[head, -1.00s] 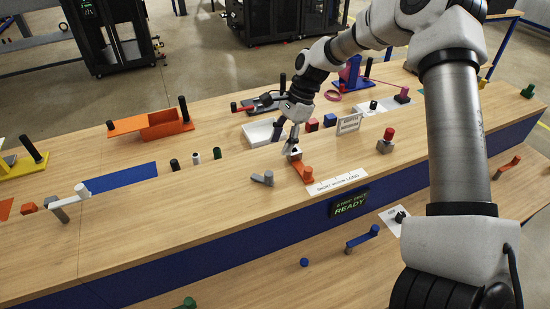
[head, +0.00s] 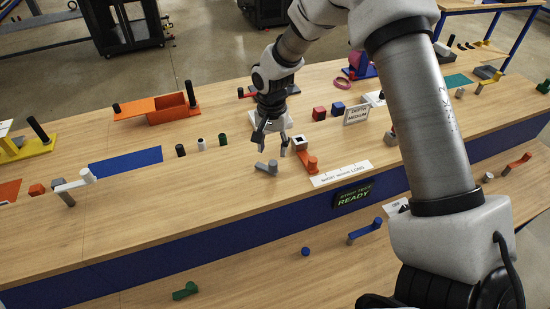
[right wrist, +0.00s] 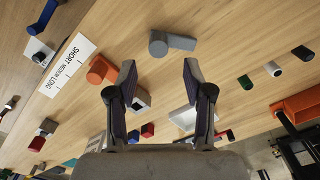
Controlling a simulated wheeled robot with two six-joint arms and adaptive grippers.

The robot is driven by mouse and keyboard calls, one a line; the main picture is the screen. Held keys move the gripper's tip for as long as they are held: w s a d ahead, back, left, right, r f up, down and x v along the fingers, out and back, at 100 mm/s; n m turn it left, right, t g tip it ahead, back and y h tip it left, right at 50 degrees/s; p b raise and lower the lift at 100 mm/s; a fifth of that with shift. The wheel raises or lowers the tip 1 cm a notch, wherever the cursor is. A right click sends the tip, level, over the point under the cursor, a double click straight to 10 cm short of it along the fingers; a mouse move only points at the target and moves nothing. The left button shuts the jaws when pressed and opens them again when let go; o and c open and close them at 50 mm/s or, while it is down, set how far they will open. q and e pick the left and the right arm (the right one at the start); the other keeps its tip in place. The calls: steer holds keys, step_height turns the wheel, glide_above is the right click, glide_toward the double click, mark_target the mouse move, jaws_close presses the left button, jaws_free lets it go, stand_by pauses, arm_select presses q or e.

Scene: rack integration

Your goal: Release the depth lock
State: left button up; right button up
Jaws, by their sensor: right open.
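A small grey lever (head: 268,167), which I take to be the depth lock, lies on the wooden bench beside an orange part (head: 308,163) with a whitish block at its far end. A printed SHORT MEDIUM LONG strip (head: 342,173) lies right of the orange part. My right gripper (head: 270,146) points down just above and behind the grey lever, open and empty. In the right wrist view the grey lever (right wrist: 172,42) lies ahead of the parted fingertips (right wrist: 159,70), apart from them. The orange part (right wrist: 103,70) is beside the left finger. My left gripper is out of view.
Black, white and green cylinders (head: 200,145) stand left of the gripper. A DEPTH MEDIUM sign (head: 357,114) and red and blue blocks (head: 319,113) stand to the right. A STRIP TEST READY display (head: 354,194) is on the front face.

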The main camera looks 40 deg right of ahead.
mark_target(273, 163)
steer(key=f+p, duration=0.1)
steer(key=f, duration=0.2)
steer(key=f+p, duration=0.1)
steer(key=f, duration=0.2)
steer(key=shift+s+d+f, duration=0.1)
steer(key=shift+d+f, duration=0.1)
steer(key=shift+f, duration=0.25)
steer(key=shift+a, duration=0.2)
steer(key=shift+c, duration=0.7)
jaws_close()
